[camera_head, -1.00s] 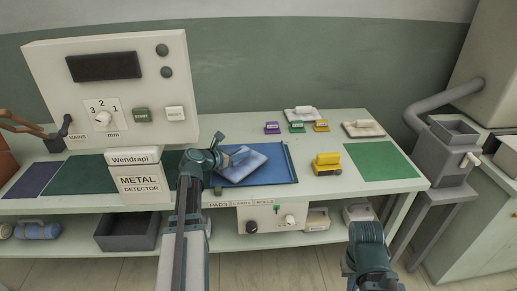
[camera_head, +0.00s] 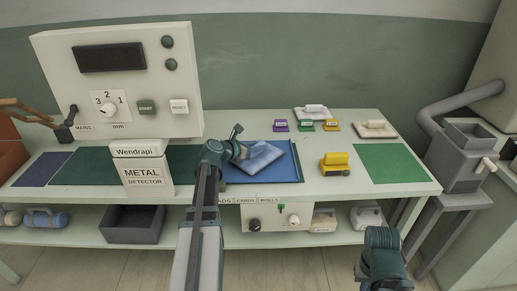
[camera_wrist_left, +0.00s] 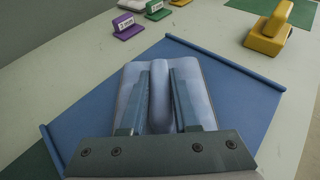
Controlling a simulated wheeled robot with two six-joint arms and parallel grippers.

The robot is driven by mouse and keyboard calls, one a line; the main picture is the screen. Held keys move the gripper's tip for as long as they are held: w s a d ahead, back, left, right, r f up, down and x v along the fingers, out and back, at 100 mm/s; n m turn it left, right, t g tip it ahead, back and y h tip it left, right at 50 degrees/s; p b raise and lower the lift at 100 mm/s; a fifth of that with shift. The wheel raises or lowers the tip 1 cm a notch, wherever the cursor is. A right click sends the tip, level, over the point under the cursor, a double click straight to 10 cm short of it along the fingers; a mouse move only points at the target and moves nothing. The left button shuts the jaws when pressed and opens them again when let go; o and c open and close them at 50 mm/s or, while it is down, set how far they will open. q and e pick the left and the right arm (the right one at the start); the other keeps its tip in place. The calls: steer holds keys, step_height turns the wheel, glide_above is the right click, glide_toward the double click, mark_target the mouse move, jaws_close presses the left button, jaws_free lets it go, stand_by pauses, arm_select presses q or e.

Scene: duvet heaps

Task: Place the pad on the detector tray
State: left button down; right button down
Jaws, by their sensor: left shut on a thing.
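The pad is over a flat blue tray (camera_head: 291,170) with raised side edges, also in the left wrist view (camera_wrist_left: 245,100). I cannot tell whether the pad touches it. Part of my right arm shows at the lower right of the head view, but its fingers do not.
The metal detector (camera_head: 118,85) stands left of the tray, over a dark green strip (camera_head: 85,167). A yellow block (camera_head: 335,163) and a green mat (camera_head: 390,163) lie to the right. Small purple (camera_head: 281,126), green and yellow tagged blocks sit behind. A grey machine (camera_head: 468,150) stands far right.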

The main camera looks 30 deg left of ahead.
arm_select(q)
steer(key=shift+f, duration=0.2)
steer(key=c, duration=0.6)
jaws_free()
steer(key=shift+r, duration=0.1)
steer(key=shift+c, duration=0.2)
steer(key=shift+s+r, duration=0.3)
steer(key=shift+r, duration=0.05)
steer(key=p+v, duration=0.4)
steer(key=v, duration=0.7)
steer(key=shift+s+a+p, duration=0.15)
steer(key=shift+s+p, duration=0.1)
steer(key=shift+p, duration=0.05)
